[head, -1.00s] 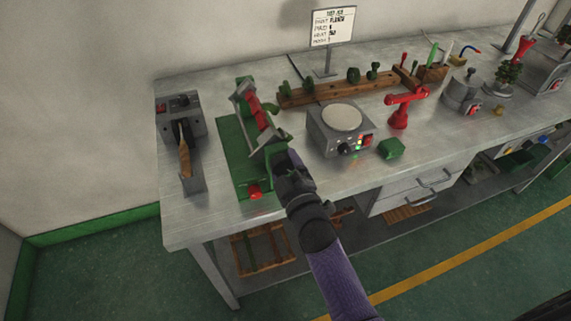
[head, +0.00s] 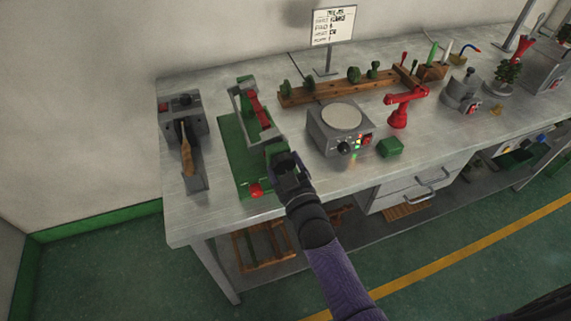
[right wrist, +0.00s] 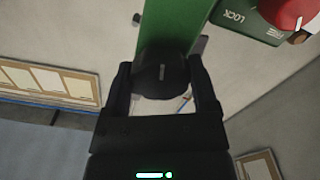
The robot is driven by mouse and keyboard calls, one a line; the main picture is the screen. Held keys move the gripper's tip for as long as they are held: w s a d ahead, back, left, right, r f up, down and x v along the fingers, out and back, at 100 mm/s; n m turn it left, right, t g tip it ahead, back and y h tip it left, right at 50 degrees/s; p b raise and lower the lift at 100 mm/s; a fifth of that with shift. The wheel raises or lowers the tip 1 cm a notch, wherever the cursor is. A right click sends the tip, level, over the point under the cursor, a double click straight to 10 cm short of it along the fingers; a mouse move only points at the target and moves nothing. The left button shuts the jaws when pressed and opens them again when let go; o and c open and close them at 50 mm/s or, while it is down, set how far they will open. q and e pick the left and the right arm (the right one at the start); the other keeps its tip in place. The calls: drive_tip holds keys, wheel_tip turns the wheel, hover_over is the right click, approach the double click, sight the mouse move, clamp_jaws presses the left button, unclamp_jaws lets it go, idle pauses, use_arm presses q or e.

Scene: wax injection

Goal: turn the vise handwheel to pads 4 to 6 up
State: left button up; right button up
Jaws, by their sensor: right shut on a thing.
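The green vise (head: 232,160) stands on the bench at the left, with a tilted grey and green frame (head: 246,103) that has red pads (head: 260,112) along one side. I cannot read pad numbers. My right gripper (head: 281,163) is at the vise's near right end and hides the handwheel in the head view. In the right wrist view its two fingers are shut on the dark round handwheel (right wrist: 162,78), one on each side. My left gripper is out of view.
A grey device with a wooden-handled tool (head: 186,158) stands left of the vise. A wooden rack (head: 330,91) with green pieces lies behind. The bench's front edge is clear.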

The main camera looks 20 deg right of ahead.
drive_tip(key=shift+f+m, duration=0.1)
drive_tip(key=shift+m, duration=0.6)
drive_tip(key=shift+m+p, duration=0.3)
drive_tip(key=shift+m, duration=0.4)
drive_tip(key=o, duration=1.1)
drive_tip(key=shift+o, duration=0.2)
drive_tip(key=s+p, duration=0.2)
drive_tip(key=s, duration=0.8)
drive_tip(key=shift+d, duration=0.1)
